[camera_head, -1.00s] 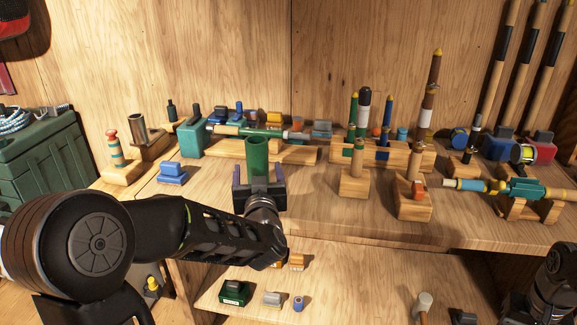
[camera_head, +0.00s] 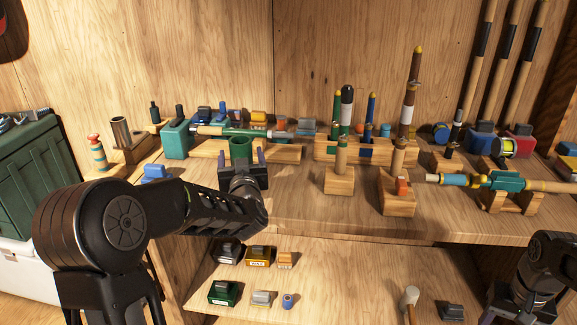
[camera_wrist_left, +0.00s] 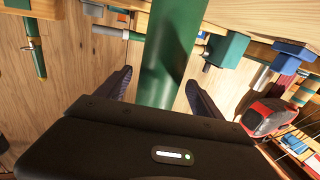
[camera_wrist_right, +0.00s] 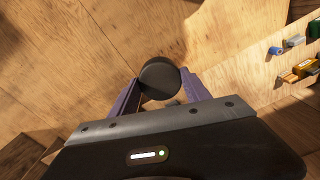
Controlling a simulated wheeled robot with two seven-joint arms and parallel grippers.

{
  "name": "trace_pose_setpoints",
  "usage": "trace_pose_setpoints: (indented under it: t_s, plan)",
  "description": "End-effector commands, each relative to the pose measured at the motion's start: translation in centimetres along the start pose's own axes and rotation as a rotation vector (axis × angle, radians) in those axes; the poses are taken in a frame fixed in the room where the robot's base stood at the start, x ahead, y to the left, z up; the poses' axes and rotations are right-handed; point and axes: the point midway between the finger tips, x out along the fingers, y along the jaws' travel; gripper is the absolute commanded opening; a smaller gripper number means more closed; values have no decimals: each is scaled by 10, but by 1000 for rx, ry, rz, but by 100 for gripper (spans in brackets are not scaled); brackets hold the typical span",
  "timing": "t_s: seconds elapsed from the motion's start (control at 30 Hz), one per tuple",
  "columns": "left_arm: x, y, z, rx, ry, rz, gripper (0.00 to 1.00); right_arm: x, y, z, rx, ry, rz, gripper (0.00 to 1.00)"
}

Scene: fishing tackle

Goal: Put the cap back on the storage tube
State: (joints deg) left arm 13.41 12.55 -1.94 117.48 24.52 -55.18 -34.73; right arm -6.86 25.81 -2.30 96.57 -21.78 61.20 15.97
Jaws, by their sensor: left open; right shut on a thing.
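In the left wrist view the green tube (camera_wrist_left: 170,60) runs between the two open fingers, with a gap to each. The tube's lower part is hidden by my gripper in the head view. In the right wrist view my right gripper (camera_wrist_right: 160,90) is shut on a round black cap (camera_wrist_right: 160,75). The cap does not show in the head view.
Behind the tube, a rod lies on a wooden rack (camera_head: 270,152). Wooden blocks with upright handles (camera_head: 340,180) stand right of the tube. A teal reel rod (camera_head: 508,182) lies at the right. A lower shelf (camera_head: 330,285) holds small boxes. Bare bench lies in front.

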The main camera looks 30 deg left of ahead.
Motion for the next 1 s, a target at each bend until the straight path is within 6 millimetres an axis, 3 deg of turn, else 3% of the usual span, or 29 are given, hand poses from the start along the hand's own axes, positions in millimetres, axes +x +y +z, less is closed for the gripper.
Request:
trace_pose_setpoints:
  t_s: [0.33,1.0]
  plan:
    - [43,1,-4,1,0,0,77,-7,0,0,0,0,0,17]
    - [45,1,-4,0,1,0,75,-7,0,0,0,0,0,17]
